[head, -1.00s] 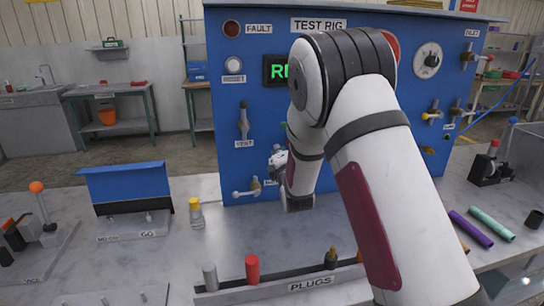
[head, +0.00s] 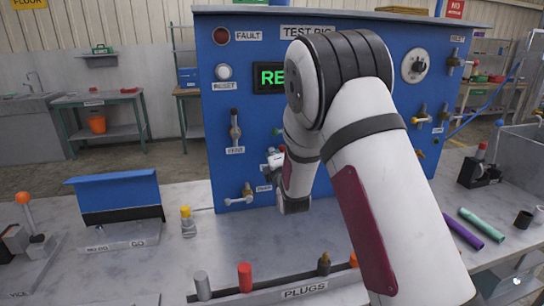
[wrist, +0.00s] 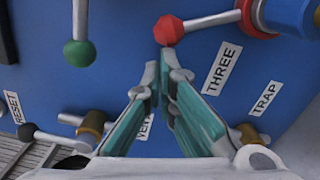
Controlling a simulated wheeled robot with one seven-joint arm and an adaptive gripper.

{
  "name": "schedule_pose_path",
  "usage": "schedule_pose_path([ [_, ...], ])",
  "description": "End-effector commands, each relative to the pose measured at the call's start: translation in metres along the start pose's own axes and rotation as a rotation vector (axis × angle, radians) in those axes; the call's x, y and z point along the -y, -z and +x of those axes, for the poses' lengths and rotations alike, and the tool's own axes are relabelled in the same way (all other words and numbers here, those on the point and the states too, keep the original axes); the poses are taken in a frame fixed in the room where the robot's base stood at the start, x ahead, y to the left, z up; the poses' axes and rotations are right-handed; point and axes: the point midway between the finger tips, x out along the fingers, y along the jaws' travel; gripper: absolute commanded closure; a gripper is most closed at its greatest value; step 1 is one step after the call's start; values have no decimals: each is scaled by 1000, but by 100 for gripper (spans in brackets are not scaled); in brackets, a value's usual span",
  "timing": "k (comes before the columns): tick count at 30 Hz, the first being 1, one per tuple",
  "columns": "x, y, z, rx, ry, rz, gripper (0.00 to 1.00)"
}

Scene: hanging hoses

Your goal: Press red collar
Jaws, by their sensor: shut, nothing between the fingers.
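The red collar (wrist: 252,18) is a ring around a fitting at the upper right of the wrist view. A grey lever with a red faceted knob (wrist: 168,30) runs leftward from that fitting, above the THREE label (wrist: 222,68). My gripper (wrist: 160,72) is shut and empty, its teal-padded fingers pointing at the blue panel. Its tips lie just below the red knob in the picture and left of and below the collar; contact with the knob cannot be told. In the head view my gripper (head: 274,161) is mostly hidden by my arm, near the panel's lower middle.
The blue test rig (head: 222,110) carries several valves. A green-knobbed lever (wrist: 79,52) is left of my fingertips, and brass-fitted valves labelled VENT and TRAP sit lower. The PLUGS rack (head: 305,290), a yellow-capped bottle (head: 187,222) and loose tubes (head: 482,223) are on the bench.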

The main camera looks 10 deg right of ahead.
Motion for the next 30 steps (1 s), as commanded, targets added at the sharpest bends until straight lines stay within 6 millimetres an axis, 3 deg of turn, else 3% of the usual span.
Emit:
schedule_pose_path([
  [11, -7, -14, 1, 3, 5, 127, 100],
  [30, -14, -76, 5, 3, 35, 699, 100],
])
